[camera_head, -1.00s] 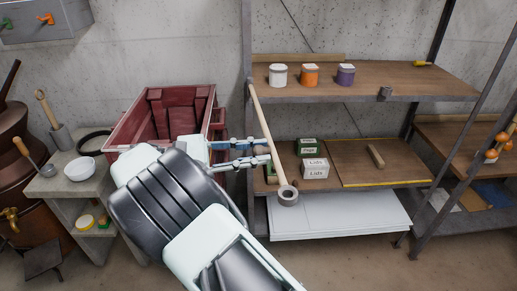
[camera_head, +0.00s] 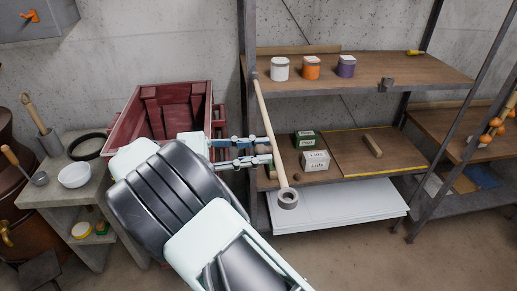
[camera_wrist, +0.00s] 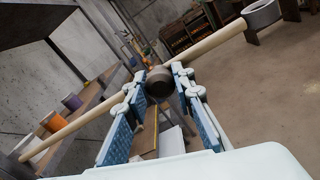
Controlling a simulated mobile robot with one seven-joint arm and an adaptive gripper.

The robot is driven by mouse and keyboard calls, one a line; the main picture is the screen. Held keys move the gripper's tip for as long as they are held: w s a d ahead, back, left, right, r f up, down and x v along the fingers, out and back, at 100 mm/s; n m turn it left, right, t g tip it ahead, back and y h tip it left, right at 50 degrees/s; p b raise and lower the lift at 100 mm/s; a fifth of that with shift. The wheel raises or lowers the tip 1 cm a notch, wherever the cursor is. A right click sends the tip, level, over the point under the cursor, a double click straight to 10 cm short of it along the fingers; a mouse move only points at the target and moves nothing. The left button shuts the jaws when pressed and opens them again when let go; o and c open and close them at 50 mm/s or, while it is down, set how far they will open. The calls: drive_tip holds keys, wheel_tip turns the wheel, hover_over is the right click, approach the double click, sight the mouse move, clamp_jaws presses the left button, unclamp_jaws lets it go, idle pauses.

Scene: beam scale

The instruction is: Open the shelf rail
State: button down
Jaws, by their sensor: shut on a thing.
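The shelf rail (camera_head: 265,115) is a pale wooden rod with a grey ring (camera_head: 288,199) at its near end. Its other end meets the shelf's left post by the upper board, and the rod slants down and out in front of the shelf. My gripper (camera_head: 269,152) reaches the rod from the left, between the post and the ring. In the wrist view the rail (camera_wrist: 215,40) crosses beyond my fingers, and my gripper (camera_wrist: 160,82) is shut at a dark round knob (camera_wrist: 160,80) by the rod's middle. The exact contact is partly hidden.
The shelf's upper board (camera_head: 430,72) holds white, orange and purple pots (camera_head: 311,67). The lower board (camera_head: 360,162) holds small boxes (camera_head: 315,160) and a wooden block. A red crate (camera_head: 118,130) stands left of the shelf. Bare floor (camera_head: 360,255) lies in front.

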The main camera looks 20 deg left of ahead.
drive_tip(key=shift+s+a, duration=0.1)
drive_tip(key=shift+a, duration=0.05)
idle(0.5)
drive_tip(key=c, duration=1.6)
unclamp_jaws()
drive_tip(key=shift+v, duration=3.8)
